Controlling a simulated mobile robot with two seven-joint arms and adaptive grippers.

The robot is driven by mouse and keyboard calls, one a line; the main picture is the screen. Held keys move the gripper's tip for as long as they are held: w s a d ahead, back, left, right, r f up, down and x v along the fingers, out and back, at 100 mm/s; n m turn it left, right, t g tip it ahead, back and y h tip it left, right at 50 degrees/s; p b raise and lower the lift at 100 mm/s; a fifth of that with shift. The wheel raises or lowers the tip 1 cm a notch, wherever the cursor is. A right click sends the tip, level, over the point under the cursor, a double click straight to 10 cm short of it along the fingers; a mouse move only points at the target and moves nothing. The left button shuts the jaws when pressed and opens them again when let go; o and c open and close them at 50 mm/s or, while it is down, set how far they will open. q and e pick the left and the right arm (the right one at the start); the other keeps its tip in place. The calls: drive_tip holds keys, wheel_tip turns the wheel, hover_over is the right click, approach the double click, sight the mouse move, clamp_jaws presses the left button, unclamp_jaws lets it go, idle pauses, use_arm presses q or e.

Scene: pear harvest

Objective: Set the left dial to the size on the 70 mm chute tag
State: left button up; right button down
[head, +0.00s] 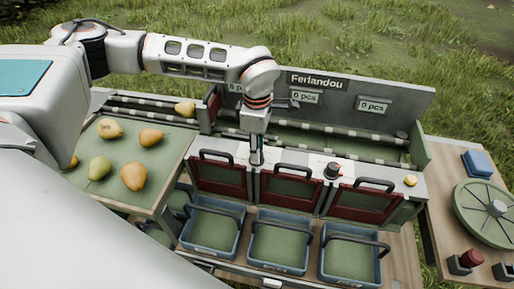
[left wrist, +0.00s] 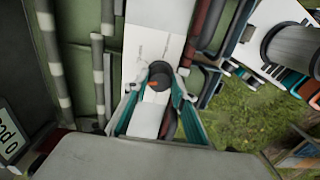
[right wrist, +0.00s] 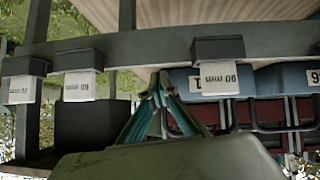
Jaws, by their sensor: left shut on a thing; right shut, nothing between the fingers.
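The left dial (left wrist: 159,72) is a dark round knob with an orange pointer mark on a white panel, seen in the left wrist view. My left gripper (head: 256,160) is shut on it from above; its teal fingers (left wrist: 160,88) stand on both sides of the knob. In the head view the gripper mostly hides this dial. White chute tags (right wrist: 223,75) hang under dark blocks in the right wrist view, upside down; their small sizes are hard to read surely. My right gripper (right wrist: 158,90) is shut and empty in front of the tags, and is outside the head view.
A second dial (head: 332,170) stands further right on the panel. Dark red gates (head: 290,190) with black handles stand above blue crates (head: 278,266). Several pears (head: 134,177) lie on the green table at left. A round green wheel (head: 490,211) is at right.

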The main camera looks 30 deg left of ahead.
use_arm(q)
drive_tip(key=m, duration=0.4)
drive_tip(key=shift+m, duration=2.3)
drive_tip(key=o, duration=1.1)
wheel_tip(320, 180, up, 12)
drive_tip(key=shift+s, duration=0.1)
